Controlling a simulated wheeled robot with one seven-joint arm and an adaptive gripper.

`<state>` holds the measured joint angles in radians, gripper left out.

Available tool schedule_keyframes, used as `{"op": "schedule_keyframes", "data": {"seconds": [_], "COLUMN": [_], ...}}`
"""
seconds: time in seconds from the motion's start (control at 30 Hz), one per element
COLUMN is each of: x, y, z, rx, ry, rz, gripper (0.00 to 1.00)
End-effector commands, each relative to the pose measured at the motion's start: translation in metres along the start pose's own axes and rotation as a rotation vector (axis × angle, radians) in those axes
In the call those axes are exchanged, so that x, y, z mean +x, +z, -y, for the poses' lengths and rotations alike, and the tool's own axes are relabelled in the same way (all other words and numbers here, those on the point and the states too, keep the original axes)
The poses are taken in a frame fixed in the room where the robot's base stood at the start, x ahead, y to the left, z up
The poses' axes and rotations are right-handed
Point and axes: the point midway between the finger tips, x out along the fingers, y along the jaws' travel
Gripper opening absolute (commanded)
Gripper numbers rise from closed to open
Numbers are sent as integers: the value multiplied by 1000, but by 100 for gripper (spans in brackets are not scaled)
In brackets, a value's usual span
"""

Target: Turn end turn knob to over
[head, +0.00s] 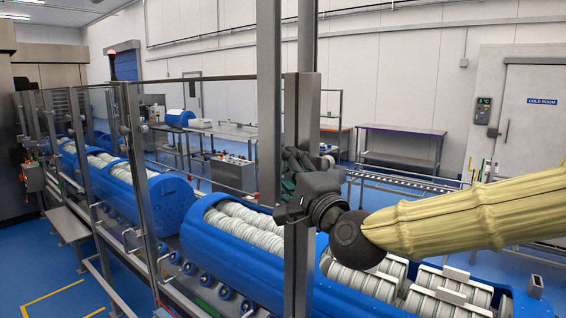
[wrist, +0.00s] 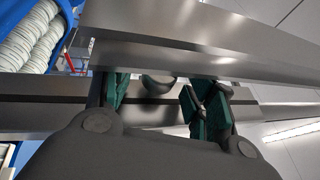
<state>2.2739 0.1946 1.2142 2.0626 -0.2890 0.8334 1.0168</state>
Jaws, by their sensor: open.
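My gripper (head: 299,163) is at a grey metal upright (head: 303,110) in the middle of the head view, with its dark green finger pads partly hidden. In the wrist view my gripper (wrist: 158,92) has its two green-padded fingers apart. A rounded grey metal piece (wrist: 158,80), possibly the turn knob, shows between the fingers, partly hidden by a broad metal bar. I cannot tell whether the fingers touch it. No label or pointer on it can be read.
Blue tubs (head: 253,262) with stacked white rolls stand on a conveyor behind the metal frame. A control box with buttons (head: 233,172) stands farther back. Steel tables (head: 402,160) stand at the rear. Blue floor (head: 60,280) is open at lower left.

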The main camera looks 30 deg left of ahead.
Motion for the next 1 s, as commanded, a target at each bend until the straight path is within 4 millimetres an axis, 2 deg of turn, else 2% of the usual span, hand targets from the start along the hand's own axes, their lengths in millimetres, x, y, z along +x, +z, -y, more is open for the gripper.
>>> {"op": "schedule_keyframes", "data": {"seconds": [0.4,0.47,0.67,1.0], "x": [7,7,7,7], "y": [0,0,0,0], "z": [0,0,0,3], "rx": [0,0,0,-14], "ry": [0,0,0,35], "rz": [-1,-1,-1,-1], "gripper": [56,49,12,10]}}
